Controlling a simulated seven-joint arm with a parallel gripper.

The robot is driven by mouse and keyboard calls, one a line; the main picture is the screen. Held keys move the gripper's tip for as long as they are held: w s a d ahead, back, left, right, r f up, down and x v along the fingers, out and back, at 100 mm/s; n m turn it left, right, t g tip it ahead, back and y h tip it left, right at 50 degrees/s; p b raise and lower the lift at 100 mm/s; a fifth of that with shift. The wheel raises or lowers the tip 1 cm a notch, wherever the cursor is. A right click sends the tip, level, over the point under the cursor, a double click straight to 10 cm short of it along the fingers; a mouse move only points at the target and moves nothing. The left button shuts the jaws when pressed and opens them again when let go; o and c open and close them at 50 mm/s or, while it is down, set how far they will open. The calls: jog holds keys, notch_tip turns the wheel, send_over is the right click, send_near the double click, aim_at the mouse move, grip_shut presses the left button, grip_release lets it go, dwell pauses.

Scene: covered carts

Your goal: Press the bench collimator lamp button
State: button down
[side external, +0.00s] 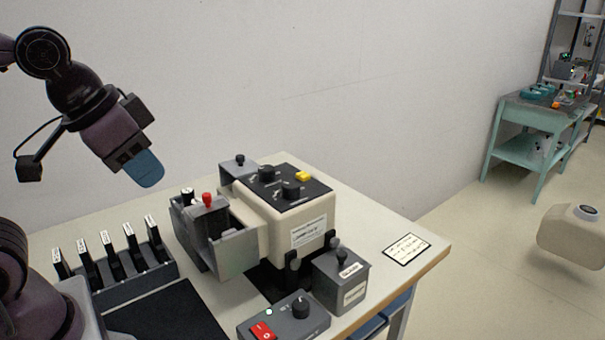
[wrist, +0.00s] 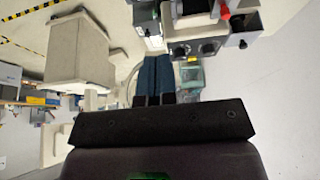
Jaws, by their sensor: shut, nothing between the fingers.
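A beige box-shaped instrument (side external: 290,222) with a dark top panel stands on the bench; a label on its front is too small to read surely. A yellow button (side external: 303,176) sits on that panel beside two black knobs; I take it for the lamp button, though I cannot read its marking. It shows small in the wrist view (wrist: 192,59), right of the fingertips. My gripper (side external: 150,178), with blue fingers, is up and to the left of the instrument, clear of everything. In the wrist view its fingers (wrist: 157,62) lie side by side, shut and empty.
A grey unit with a red knob (side external: 207,200) stands left of the instrument. In front are a grey box with a black lever (side external: 341,279) and a control box with a red switch (side external: 263,331). A rack of labelled slots (side external: 115,268) stands at left. Air above the bench is clear.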

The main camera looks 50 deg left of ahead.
jog(key=w+a+f+n+g, duration=0.1)
jog(key=w+a+f+n, duration=0.1)
jog(key=w, duration=0.8)
jog(key=n+t+y, duration=0.2)
jog(key=n+t, duration=0.3)
jog(key=n, duration=0.4)
send_over(300, 174)
jog(key=shift+w+r, duration=0.1)
jog(key=shift+r, duration=0.3)
jog(key=shift+f, duration=4.45)
jog(key=shift+f, duration=0.1)
jog(key=shift+f, duration=0.3)
